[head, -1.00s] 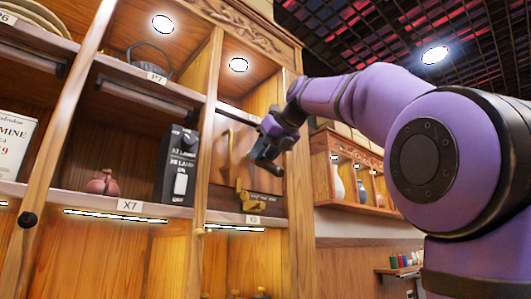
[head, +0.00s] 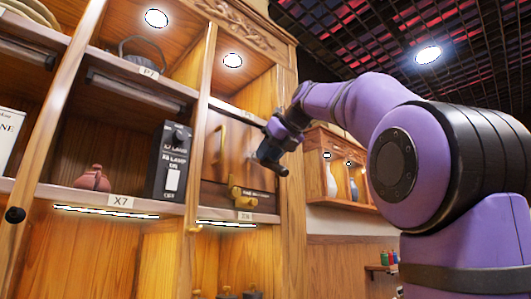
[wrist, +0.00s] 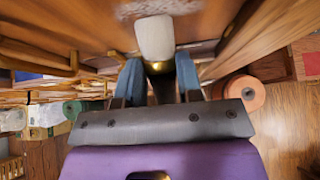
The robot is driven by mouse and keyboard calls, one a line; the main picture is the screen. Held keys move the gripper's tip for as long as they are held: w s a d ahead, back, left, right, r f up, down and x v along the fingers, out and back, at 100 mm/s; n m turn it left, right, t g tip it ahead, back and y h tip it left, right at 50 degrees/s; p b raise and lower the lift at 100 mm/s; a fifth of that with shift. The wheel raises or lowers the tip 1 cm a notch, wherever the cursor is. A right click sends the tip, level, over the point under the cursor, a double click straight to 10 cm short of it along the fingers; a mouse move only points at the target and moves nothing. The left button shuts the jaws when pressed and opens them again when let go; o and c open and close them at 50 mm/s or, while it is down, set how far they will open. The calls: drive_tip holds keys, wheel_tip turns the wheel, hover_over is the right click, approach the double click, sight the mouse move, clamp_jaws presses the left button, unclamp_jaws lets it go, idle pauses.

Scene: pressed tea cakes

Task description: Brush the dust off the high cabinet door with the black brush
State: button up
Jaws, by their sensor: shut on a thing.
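The high cabinet door (head: 212,155) is a wooden panel in the right-hand column of the tall cabinet, with a long brass handle (head: 222,145). It looks closed. My gripper (head: 270,152) is in front of the door's right side, partly covering it. In the wrist view my gripper (wrist: 158,82) is shut on the brush (wrist: 155,38), with a blue finger on each side. The brush has a pale head, a gold collar and a dark handle. A speckled grey dust patch (wrist: 160,8) shows on the wood just beyond the head. I cannot tell whether they touch.
A brass fitting (head: 246,194) sticks out below the door, by the shelf edge. A dark box (head: 170,162) and a reddish teapot (head: 93,178) stand on the shelf to the left. A wall shelf with vases (head: 345,180) is to the right, behind my arm.

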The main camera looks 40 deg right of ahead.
drive_tip(key=d, duration=0.5)
drive_tip(key=shift+w+d, duration=0.2)
drive_tip(key=shift+d, duration=0.2)
drive_tip(key=shift+a, duration=1.8)
drive_tip(key=a, duration=0.6)
drive_tip(key=shift+s+a, duration=0.2)
drive_tip(key=shift+a, duration=0.05)
drive_tip(key=shift+s, duration=0.15)
drive_tip(key=shift+s+d, duration=0.15)
drive_tip(key=shift+s, duration=2.7)
drive_tip(key=shift+s, duration=0.1)
